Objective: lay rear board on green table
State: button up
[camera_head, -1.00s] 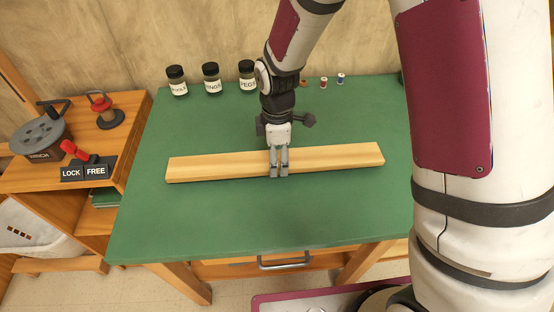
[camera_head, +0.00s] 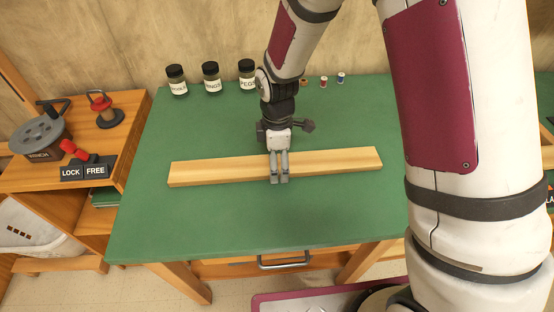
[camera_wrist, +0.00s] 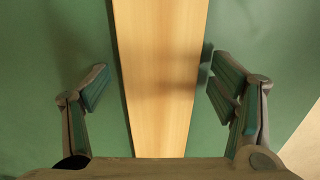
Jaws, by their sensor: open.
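The board (camera_head: 220,170) is a long pale wooden plank lying flat on the green table (camera_head: 190,220), running left to right across its middle. My gripper (camera_head: 279,180) is over the middle of the board, pointing down. In the wrist view the board (camera_wrist: 160,75) runs between the two spread fingers of my gripper (camera_wrist: 162,95), with a gap on each side. The gripper is open and holds nothing. The head view does not show clearly how high the fingertips are above the table top.
Several labelled jars, one of them (camera_head: 211,77), stand along the table's back edge, with small spools (camera_head: 340,78) to their right. A wooden side bench (camera_head: 110,140) at the left carries a winch (camera_head: 42,138) and a LOCK/FREE lever (camera_head: 82,165). The table's front half is clear.

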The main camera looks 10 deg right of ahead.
notch_tip(320, 180, up, 12)
jog(key=shift+r+p, duration=0.15)
jog(key=shift+p, duration=0.15)
jog(key=s+d+r+m+t, duration=0.1)
jog(key=s+d+r+m, duration=0.35)
jog(key=r, duration=0.35)
jog(key=s+d+r+m, duration=0.2)
jog(key=s+d+m, duration=0.1)
jog(key=s, duration=0.3)
jog(key=s+d+r+m+t, duration=0.1)
jog(key=s+d+r+m, duration=0.1)
jog(key=s+m, duration=0.4)
jog(key=s+d+r+m+t, duration=0.1)
jog(key=s+d+r+m, duration=0.2)
jog(key=s, duration=0.5)
jog(key=shift+d+m, duration=0.75)
jog(key=shift+d, duration=0.25)
jog(key=shift+r, duration=0.15)
